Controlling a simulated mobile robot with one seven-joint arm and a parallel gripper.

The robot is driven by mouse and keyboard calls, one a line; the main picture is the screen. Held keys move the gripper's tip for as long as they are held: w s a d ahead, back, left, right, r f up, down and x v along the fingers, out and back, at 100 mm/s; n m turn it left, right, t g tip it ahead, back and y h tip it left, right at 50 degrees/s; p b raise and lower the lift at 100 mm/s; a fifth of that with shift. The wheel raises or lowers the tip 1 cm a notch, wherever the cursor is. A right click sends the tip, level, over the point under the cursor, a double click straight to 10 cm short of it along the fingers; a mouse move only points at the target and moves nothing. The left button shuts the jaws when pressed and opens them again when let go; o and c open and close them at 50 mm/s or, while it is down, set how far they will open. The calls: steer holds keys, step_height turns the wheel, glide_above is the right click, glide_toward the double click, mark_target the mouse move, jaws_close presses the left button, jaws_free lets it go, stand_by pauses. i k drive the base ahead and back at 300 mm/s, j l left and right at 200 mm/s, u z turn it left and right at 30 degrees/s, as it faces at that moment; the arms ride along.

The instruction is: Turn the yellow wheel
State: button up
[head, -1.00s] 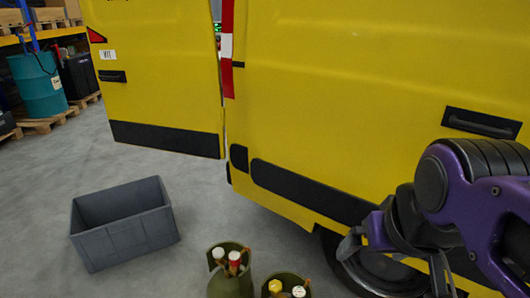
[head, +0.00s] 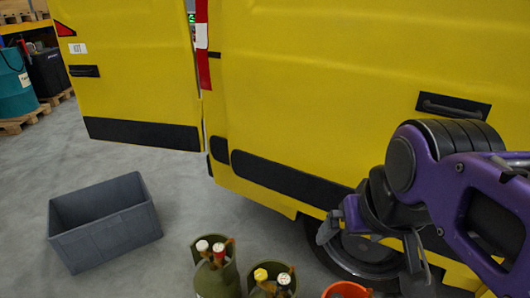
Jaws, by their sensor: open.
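A small yellow wheel (head: 261,274) sits on top of a dark green cylinder (head: 257,292) at the bottom of the head view. A black-and-white knob (head: 284,281) is beside it on the same cylinder top. The lower part of that cylinder is cut off by the picture edge. My gripper (head: 374,250) is to the right of the yellow wheel, apart from it, with its fingers spread and nothing between them. The van's tyre shows behind the fingers.
Another green cylinder (head: 217,282) with white and red knobs stands to the left. An orange object (head: 347,290) shows at the bottom edge, right of the yellow wheel. A grey crate (head: 106,225) lies on the floor at left. A yellow van (head: 320,90) fills the background.

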mark_target(261, 276)
steer(key=j+z, duration=0.9)
steer(key=j+u, duration=0.25)
steer(key=u, duration=0.15)
steer(key=i+j+u, duration=0.15)
steer(key=u, duration=0.25)
steer(key=k+j+u, duration=0.15)
steer(key=j, duration=0.3)
steer(key=k+j+u, duration=0.1)
steer(key=j, duration=0.35)
steer(key=k+j+u, duration=0.15)
steer(key=j, duration=0.3)
steer(key=i+l+z, duration=0.1)
steer(key=l, duration=0.3)
steer(key=i+l+z, duration=0.1)
steer(key=l, duration=0.25)
steer(key=i+l+z, duration=0.1)
steer(key=i+l, duration=0.15)
steer(key=l, duration=0.1)
